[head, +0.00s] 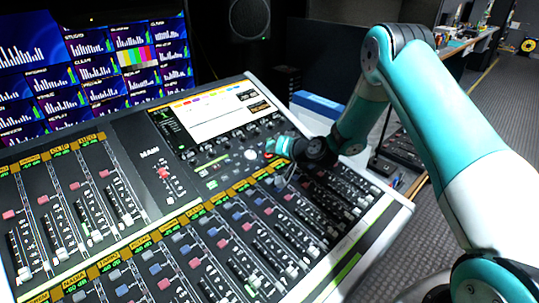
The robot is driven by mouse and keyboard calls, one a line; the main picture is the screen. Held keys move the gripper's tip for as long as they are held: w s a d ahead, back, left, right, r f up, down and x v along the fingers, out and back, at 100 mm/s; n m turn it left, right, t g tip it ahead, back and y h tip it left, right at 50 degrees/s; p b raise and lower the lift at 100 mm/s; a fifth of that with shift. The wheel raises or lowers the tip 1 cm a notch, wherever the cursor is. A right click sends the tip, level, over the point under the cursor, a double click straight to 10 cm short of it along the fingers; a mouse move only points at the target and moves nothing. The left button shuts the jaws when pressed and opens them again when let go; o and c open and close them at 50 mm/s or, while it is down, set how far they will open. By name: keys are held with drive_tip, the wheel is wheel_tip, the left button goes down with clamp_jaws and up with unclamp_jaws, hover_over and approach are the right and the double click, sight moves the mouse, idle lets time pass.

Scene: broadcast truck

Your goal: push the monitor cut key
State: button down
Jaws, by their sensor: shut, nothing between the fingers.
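The mixing console (140,150) fills the lower left and middle of the head view, with its sloped face of faders, keys and a lit screen. My gripper (282,182) is low over the console's right part, below and right of the screen. It is shut and empty, small and partly merged with the dark panel. I cannot tell whether its tip touches the surface. Small keys and a pale round knob (251,154) lie just left of my wrist. I cannot pick out the monitor cut key by its label; my wrist hides part of the panel there.
A wall of monitors (90,65) stands behind the console at left, with a black speaker (249,18) to its right. A dark box with cables (402,150) sits right of the console. A long bench (465,42) runs along the back right. The right-hand floor is largely clear.

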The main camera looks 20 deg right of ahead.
drive_tip(key=shift+s+d+r+p, duration=0.15)
drive_tip(key=shift+s+r+p, duration=0.2)
drive_tip(key=shift+r, duration=0.45)
drive_tip(key=shift+r, duration=0.1)
drive_tip(key=shift+s+d+r+p, duration=0.15)
drive_tip(key=shift+s+r+p, duration=0.25)
drive_tip(key=shift+r, duration=0.5)
drive_tip(key=shift+s+d+r+p, duration=0.25)
drive_tip(key=shift+r+p, duration=0.25)
drive_tip(key=shift+r, duration=0.4)
drive_tip(key=shift+s+d+r+p, duration=0.1)
drive_tip(key=shift+s+r+p, duration=0.35)
drive_tip(key=shift+r, duration=0.45)
